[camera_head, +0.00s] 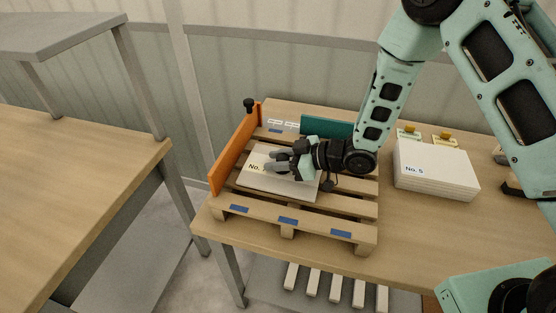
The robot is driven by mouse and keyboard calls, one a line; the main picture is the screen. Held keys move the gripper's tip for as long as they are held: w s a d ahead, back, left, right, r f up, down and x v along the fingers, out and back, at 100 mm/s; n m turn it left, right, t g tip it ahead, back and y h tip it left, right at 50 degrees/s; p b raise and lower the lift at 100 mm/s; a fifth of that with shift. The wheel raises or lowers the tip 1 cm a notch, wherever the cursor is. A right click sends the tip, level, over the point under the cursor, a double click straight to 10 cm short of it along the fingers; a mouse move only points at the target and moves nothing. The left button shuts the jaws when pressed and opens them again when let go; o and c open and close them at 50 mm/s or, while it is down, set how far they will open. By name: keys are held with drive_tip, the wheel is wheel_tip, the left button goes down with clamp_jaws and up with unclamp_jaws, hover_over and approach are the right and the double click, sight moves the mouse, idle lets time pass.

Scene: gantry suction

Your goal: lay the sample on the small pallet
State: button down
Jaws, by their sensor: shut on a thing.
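The sample, a flat white board (293,189) with a "No." label partly covered by my gripper, lies over the slats of the small wooden pallet (262,214). Whether it rests fully on the slats or is held just above them cannot be told. The fingers hide part of the label and of the board's far edge.
An orange upright board (236,148) borders the pallet's left side, and a teal one (326,126) stands at its back. A stack of white boards marked "No. 5" (436,168) sits on the bench to the right. Another wooden table (75,180) stands left, across a gap.

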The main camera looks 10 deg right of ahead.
drive_tip(key=shift+s+f, duration=0.25)
drive_tip(key=shift+f, duration=0.65)
drive_tip(key=c, duration=1)
unclamp_jaws()
drive_tip(key=shift+d+f, duration=0.1)
drive_tip(key=shift+d+b, duration=0.2)
drive_tip(key=shift+b, duration=0.1)
drive_tip(key=w+a+r+b+v, duration=0.1)
drive_tip(key=r+b+v, duration=0.15)
drive_tip(key=v, duration=1.45)
drive_tip(key=s+a+r+m+g+h, duration=0.2)
drive_tip(key=s+h, duration=0.4)
drive_tip(key=s, duration=0.5)
drive_tip(key=s+a+r+m+g+h, duration=0.3)
drive_tip(key=s+h, duration=0.3)
drive_tip(key=s, duration=0.5)
drive_tip(key=shift+s+a+r+m+b, duration=0.3)
drive_tip(key=shift+r+m+b, duration=0.1)
drive_tip(key=shift+r, duration=0.1)
